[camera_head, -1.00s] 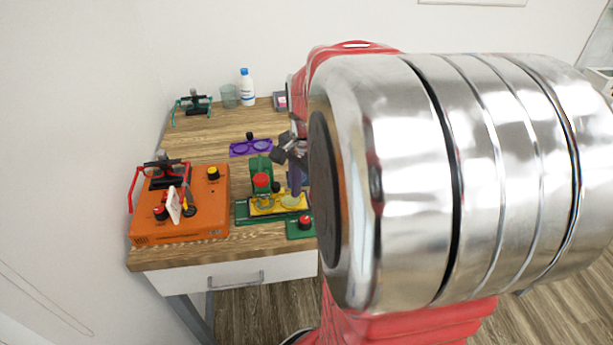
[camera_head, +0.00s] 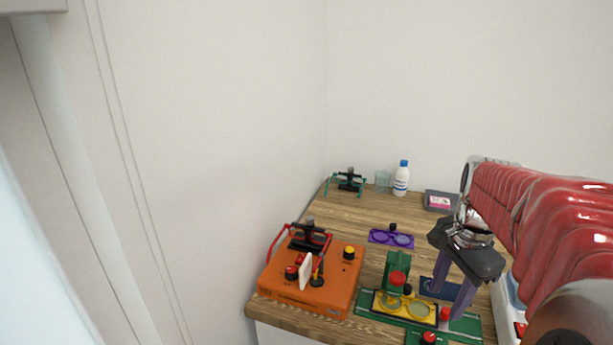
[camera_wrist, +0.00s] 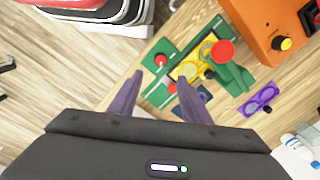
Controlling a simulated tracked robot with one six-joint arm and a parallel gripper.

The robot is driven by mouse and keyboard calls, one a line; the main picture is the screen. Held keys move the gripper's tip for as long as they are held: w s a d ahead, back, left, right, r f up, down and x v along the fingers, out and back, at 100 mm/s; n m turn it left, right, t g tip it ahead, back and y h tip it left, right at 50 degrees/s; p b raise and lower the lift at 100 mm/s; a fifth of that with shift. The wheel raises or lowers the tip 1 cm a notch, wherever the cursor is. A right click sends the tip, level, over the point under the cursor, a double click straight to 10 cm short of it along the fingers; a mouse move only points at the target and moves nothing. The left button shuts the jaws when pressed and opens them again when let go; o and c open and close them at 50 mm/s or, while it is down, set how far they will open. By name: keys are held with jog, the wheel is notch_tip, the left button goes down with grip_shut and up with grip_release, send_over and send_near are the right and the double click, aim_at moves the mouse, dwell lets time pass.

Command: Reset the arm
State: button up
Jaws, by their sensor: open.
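My arm, red and ribbed, reaches in from the right of the head view. My gripper (camera_head: 448,304) is open and empty, with its two purple fingers pointing down near the right side of the table. In the head view it overlaps the right part of a green fixture (camera_head: 468,327) that carries a yellow plate (camera_head: 382,306). In the wrist view my gripper (camera_wrist: 158,78) has its fingers apart, with the green fixture (camera_wrist: 151,62) beyond them and nothing held. How far the fingers are above the fixture is hard to tell.
An orange box (camera_head: 335,292) stands at the table's left front. Behind are a purple holder (camera_head: 377,236), a teal-legged stand (camera_head: 348,183), a glass (camera_head: 382,181), a white bottle (camera_head: 401,180) and a grey tray (camera_head: 432,206). A wall borders the wooden table (camera_head: 358,215) at left.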

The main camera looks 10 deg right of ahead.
jog(key=s+a+n+t, duration=0.2)
jog(key=a+n, duration=0.7)
jog(key=a, duration=0.2)
jog(key=s+a+r+n+t, duration=0.1)
jog(key=s+a+n+t, duration=0.1)
jog(key=a+n, duration=0.7)
jog(key=a+t, duration=0.1)
jog(key=a, duration=0.1)
jog(key=shift+a+r, duration=0.3)
jog(key=shift+a, duration=0.1)
jog(key=shift+d, duration=0.1)
